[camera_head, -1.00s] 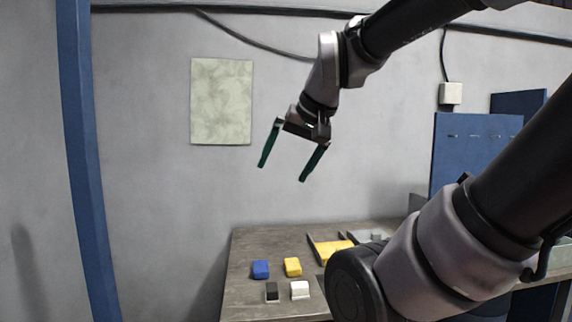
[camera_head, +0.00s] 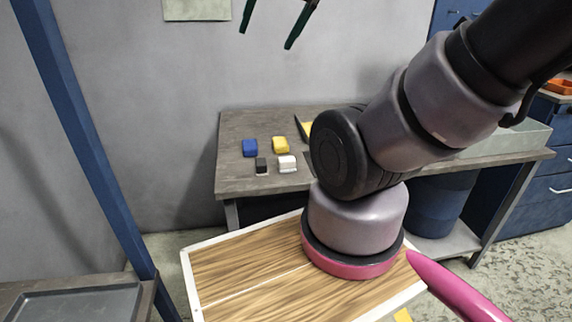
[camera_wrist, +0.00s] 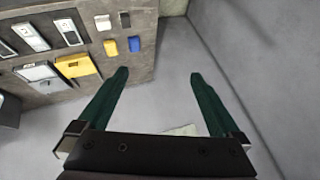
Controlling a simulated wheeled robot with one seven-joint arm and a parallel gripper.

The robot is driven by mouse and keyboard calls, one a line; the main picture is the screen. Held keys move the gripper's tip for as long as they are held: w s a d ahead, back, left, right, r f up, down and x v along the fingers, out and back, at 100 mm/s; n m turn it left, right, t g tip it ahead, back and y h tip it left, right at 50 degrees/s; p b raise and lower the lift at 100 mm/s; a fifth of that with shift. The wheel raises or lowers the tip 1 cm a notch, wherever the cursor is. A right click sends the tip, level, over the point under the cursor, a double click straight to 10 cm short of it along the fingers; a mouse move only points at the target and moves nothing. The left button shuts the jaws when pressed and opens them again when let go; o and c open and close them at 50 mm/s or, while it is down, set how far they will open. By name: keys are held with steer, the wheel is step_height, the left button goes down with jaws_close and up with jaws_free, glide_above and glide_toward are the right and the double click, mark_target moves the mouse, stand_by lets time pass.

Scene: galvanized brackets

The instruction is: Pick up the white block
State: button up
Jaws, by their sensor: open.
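The white block (camera_head: 287,164) lies on the grey-brown workbench (camera_head: 235,128), near its front left part. In the wrist view the white block (camera_wrist: 103,22) is at the upper left, on the bench. My gripper (camera_wrist: 158,78) is open and empty, high above and away from the blocks. Only its green fingertips (camera_head: 272,24) show at the top of the head view.
My arm hides part of the bench in the head view. A blue post (camera_head: 85,150) stands at left, and a dark tray (camera_head: 75,306) is at lower left.

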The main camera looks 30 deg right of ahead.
steer(key=shift+c, duration=1)
steer(key=m+g+y, duration=0.2)
steer(key=m+g, duration=0.4)
steer(key=m, duration=1.1)
glide_above(288, 159)
steer(key=d, duration=0.2)
step_height(288, 159, down, 38)
steer(key=shift+s+r, duration=0.1)
steer(key=shift+x, duration=3.2)
steer(key=shift+s, duration=0.1)
